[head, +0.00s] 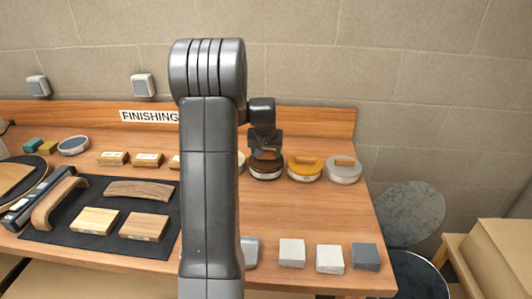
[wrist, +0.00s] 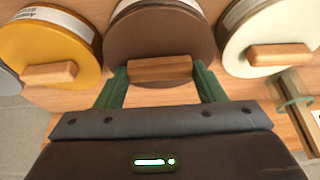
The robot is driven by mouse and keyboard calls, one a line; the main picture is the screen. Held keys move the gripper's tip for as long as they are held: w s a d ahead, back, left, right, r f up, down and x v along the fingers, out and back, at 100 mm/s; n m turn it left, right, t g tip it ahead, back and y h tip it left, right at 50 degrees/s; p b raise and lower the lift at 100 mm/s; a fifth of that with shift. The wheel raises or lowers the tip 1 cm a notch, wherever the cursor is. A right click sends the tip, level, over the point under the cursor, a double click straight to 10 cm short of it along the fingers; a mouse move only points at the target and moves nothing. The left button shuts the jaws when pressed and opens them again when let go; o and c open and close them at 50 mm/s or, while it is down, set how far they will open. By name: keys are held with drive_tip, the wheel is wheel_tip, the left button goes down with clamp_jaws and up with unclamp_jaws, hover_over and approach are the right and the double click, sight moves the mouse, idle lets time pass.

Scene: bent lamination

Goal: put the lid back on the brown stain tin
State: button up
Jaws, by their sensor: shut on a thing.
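The brown lid (wrist: 160,40) is round, with a wooden bar handle (wrist: 160,68) across it. My gripper (wrist: 160,85) is shut on that handle, one green finger at each end. In the head view my gripper (head: 265,146) points down over the brown stain tin (head: 266,176), at the back of the bench. The brown lid (head: 266,163) lies level over the tin, with no clear gap between them. Whether it is fully seated I cannot tell. Part of the tin's pale label shows at the top of the wrist view.
An amber-lidded tin (head: 305,169) and a grey-lidded tin (head: 343,170) stand close on the right. A cream-lidded tin (wrist: 270,40) is close on the other side, mostly hidden by my arm in the head view. Several blocks (head: 330,259) lie at the bench front.

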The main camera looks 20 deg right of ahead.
drive_tip(key=o, duration=1.3)
drive_tip(key=shift+r+p, duration=2.3)
drive_tip(key=shift+r, duration=1.2)
clamp_jaws()
